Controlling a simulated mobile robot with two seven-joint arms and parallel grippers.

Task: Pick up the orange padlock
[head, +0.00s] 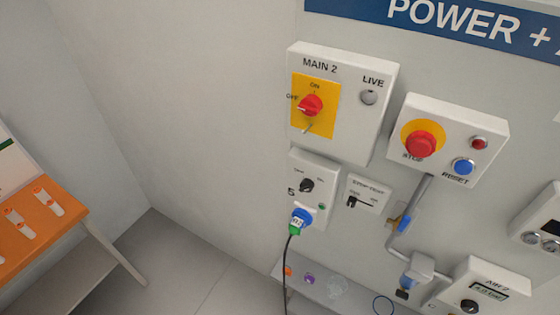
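A small orange object (288,271), perhaps the orange padlock, lies at the left end of a grey shelf (328,303) low on the panel wall. It is too small to make out a shackle. A similar purple object (309,279) lies just to its right. Neither of my grippers shows in the head view.
A black cable with a green and blue plug (300,222) hangs in front of the shelf, beside the orange object. Above are the MAIN 2 box (341,105) and STOP box (451,140). Floor (195,275) between is clear.

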